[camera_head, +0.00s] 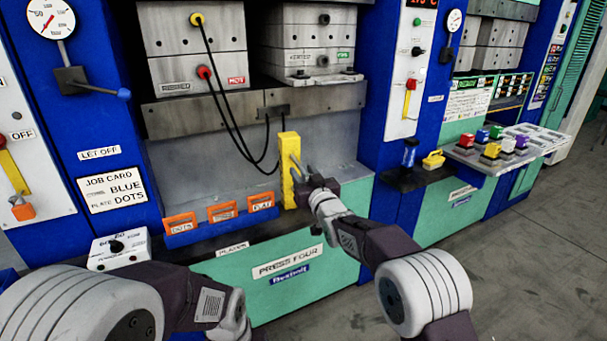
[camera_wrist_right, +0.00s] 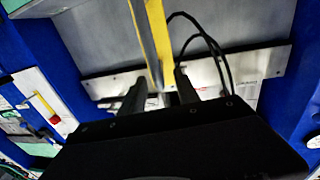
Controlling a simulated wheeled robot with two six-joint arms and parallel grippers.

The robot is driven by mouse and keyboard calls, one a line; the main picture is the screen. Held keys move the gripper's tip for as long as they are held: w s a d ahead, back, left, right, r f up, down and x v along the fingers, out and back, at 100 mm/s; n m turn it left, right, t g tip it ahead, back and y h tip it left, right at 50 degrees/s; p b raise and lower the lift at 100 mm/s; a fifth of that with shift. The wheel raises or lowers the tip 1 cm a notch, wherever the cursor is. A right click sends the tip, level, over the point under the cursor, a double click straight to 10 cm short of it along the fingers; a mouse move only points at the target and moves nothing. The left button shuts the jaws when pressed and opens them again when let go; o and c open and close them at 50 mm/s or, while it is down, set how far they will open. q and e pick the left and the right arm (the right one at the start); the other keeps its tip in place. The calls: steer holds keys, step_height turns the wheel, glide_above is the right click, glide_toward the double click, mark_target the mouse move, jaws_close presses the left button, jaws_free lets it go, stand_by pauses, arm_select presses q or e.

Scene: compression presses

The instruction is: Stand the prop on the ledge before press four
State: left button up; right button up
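The prop is a tall yellow bar (camera_head: 288,165), upright before press four, with its foot at or just above the dark ledge (camera_head: 275,229); contact is hard to tell. The label PRESS FOUR (camera_head: 287,262) is on the green panel below. My right gripper (camera_head: 297,170) is at the prop's right side, fingers pointing at it. In the right wrist view the two fingers (camera_wrist_right: 157,92) are spread apart and the yellow and grey prop (camera_wrist_right: 158,40) rises beyond and between them. No grip on it is visible. My left arm is at the lower left; its gripper does not show.
Orange-framed tags DOTS and FLAT (camera_head: 262,203) stand on the ledge left of the prop. Black cables (camera_head: 222,105) hang behind it from the press. A job card (camera_head: 113,190) reads BLUE, DOTS. A side shelf (camera_head: 415,177) and coloured blocks (camera_head: 495,140) are at right.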

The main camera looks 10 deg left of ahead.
steer(key=v, duration=0.9)
steer(key=w+d+r+m+t+h, duration=0.1)
steer(key=d+r+h, duration=0.15)
steer(key=d, duration=0.35)
steer(key=s+d+f+m+g+h, duration=0.1)
steer(key=s+d+f+m+h, duration=0.15)
steer(key=d, duration=0.35)
steer(key=s+d+f+m+g+h, duration=0.1)
steer(key=d+f, duration=0.3)
steer(key=d, duration=0.2)
steer(key=s+d+f+m+g+h, duration=0.1)
steer(key=s+d+f+g, duration=0.2)
steer(key=s+f, duration=0.4)
steer(key=s+d+f+g+h, duration=0.1)
steer(key=s+d+f+g, duration=0.3)
steer(key=s+f, duration=0.25)
steer(key=s+f+g, duration=0.4)
steer(key=s, duration=0.4)
steer(key=s+f+g, duration=0.3)
steer(key=s+f, duration=0.1)
steer(key=s, duration=0.5)
step_height(320, 180, up, 20)
steer(key=w+p, duration=0.1)
steer(key=p, duration=1.8)
